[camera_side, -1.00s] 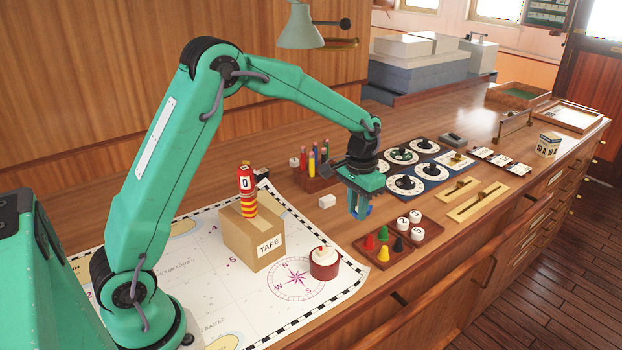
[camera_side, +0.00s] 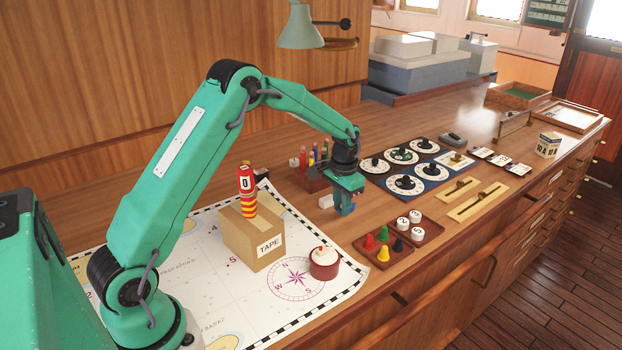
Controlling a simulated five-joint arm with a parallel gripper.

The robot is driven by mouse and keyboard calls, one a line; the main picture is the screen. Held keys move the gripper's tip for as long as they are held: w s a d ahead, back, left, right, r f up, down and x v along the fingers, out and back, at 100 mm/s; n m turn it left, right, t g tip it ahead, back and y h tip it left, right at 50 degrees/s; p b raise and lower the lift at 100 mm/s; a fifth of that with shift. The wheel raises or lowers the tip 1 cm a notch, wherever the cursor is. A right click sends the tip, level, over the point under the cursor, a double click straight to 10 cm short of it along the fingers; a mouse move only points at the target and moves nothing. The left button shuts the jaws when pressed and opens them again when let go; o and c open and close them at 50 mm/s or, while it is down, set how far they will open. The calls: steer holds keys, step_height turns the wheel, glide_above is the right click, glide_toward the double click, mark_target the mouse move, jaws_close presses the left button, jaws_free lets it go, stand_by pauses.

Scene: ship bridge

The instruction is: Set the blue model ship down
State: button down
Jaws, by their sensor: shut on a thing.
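My gripper (camera_side: 344,208) is over the wooden counter, to the right of the chart and behind the pawn tray. It is shut on the blue model ship (camera_side: 351,208). Only a small blue patch of the ship shows beside the green jaws, so its shape is mostly hidden. The ship is low, close to the counter top (camera_side: 420,265); I cannot tell whether it touches the wood.
A white block (camera_side: 326,202) lies just left of my gripper. A pen holder (camera_side: 312,181) stands behind it. Dial panels (camera_side: 405,184) are to the right, the pawn tray (camera_side: 365,249) in front. A TAPE box (camera_side: 252,240) and red pot (camera_side: 324,264) stand on the chart.

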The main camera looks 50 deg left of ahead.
steer(key=shift+f, duration=1.9)
steer(key=shift+f, duration=0.15)
steer(key=c, duration=1.3)
jaws_free()
step_height(320, 180, up, 12)
steer(key=shift+f, duration=0.2)
steer(key=shift+r, duration=0.4)
